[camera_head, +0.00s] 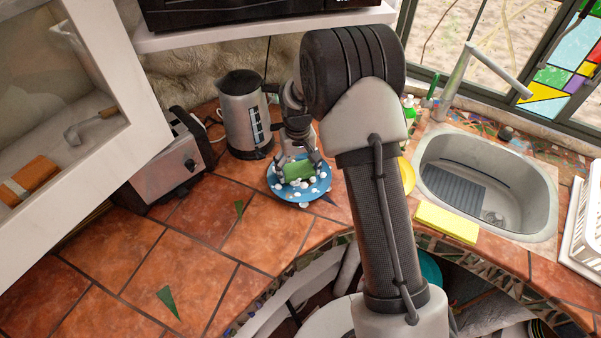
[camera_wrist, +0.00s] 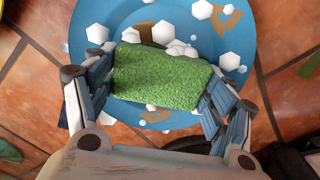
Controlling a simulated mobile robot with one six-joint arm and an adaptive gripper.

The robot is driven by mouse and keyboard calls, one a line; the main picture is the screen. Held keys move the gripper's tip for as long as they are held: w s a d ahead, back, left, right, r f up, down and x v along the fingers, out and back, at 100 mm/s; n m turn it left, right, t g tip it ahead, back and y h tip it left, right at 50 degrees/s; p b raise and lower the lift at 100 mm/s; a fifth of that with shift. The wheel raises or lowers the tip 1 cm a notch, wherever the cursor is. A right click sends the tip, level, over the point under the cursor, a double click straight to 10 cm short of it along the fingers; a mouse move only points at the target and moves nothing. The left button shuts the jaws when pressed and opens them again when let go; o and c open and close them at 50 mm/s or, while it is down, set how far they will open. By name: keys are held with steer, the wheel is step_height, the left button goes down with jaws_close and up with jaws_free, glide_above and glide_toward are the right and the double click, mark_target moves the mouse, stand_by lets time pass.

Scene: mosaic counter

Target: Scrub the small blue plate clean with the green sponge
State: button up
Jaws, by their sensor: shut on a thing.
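The small blue plate (camera_head: 289,194) lies on the tiled counter, with white foam bits on it. It fills the upper part of the wrist view (camera_wrist: 120,22), where brown patches (camera_wrist: 228,20) show on its surface among the foam. My gripper (camera_head: 299,172) is shut on the green sponge (camera_head: 298,171), one finger at each side of it in the wrist view (camera_wrist: 160,80). The sponge is over the plate; I cannot tell whether it touches it. The plate's near part is partly hidden by the sponge and gripper.
A metal kettle (camera_head: 243,112) stands just behind the plate, and a toaster (camera_head: 172,160) stands to the left. The counter (camera_head: 215,240) front left is mostly clear.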

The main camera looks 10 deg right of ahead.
mark_target(301, 183)
steer(key=shift+w, duration=0.25)
steer(key=shift+s+d+f, duration=0.15)
steer(key=shift+s, duration=1.65)
steer(key=shift+w, duration=1.75)
steer(key=shift+s, duration=0.15)
steer(key=shift+s+r, duration=0.25)
steer(key=shift+s, duration=0.15)
